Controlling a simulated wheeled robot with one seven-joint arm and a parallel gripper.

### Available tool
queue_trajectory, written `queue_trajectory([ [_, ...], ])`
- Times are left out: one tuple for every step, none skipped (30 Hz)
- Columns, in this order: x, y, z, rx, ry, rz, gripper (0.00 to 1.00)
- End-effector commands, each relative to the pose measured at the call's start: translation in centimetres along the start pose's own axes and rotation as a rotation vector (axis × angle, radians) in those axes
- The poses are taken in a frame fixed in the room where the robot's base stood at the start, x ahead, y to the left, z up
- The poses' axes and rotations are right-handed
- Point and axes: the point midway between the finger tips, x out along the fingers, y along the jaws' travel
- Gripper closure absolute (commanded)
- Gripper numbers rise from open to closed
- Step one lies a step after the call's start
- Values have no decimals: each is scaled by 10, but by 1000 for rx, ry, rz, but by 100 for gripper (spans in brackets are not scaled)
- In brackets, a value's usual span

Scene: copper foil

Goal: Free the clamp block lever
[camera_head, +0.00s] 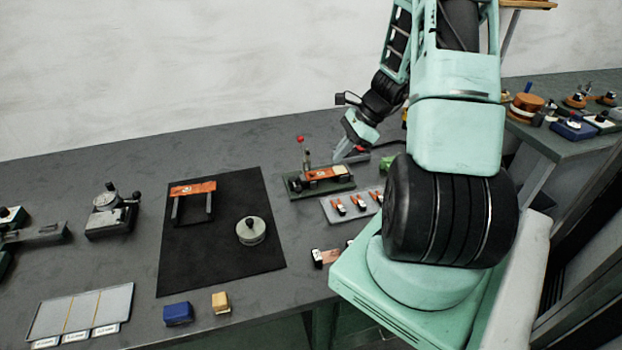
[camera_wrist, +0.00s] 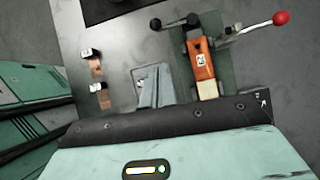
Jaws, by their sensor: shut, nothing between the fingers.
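The clamp block (camera_head: 340,186) has a dark green base with an orange strip (camera_head: 326,173) lying across it. Its lever, tipped with a red ball (camera_head: 300,139), stands up at the block's left end in the head view. In the wrist view the lever's red ball (camera_wrist: 281,18) is at the upper right, with its rod running back to the block. The orange strip (camera_wrist: 201,62) also shows there. My gripper (camera_head: 341,155) is shut and empty, above the block and right of the lever, apart from it. Its fingertips are not clear in the wrist view.
A grey tray (camera_head: 333,213) with several orange-and-white pieces lies in front of the block. A black mat (camera_head: 215,260) holds an orange-topped stand and a round metal piece (camera_head: 251,231). Blue (camera_head: 178,313) and tan (camera_head: 221,302) blocks sit near the front edge.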

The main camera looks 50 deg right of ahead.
Motion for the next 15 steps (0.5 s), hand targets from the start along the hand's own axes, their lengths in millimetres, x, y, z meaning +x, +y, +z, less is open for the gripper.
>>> queue_trajectory([
  [10,1,1,2,-4,6,100],
  [16,1,1,3,-3,5,100],
  [25,1,1,1,-3,6,100],
  [31,1,1,3,-4,6,100],
  [37,1,1,3,-3,5,100],
  [46,1,1,2,-4,6,100],
  [52,2,1,3,-3,5,100],
  [58,1,1,2,-3,6,100],
  [66,1,1,3,-4,5,100],
  [71,1,1,3,-3,5,100],
  [76,2,1,2,-3,5,100],
  [81,1,7,0,-3,4,100],
  [84,1,10,0,-3,4,100],
  [88,1,12,0,-2,3,100],
  [92,1,15,-1,-3,4,100],
])
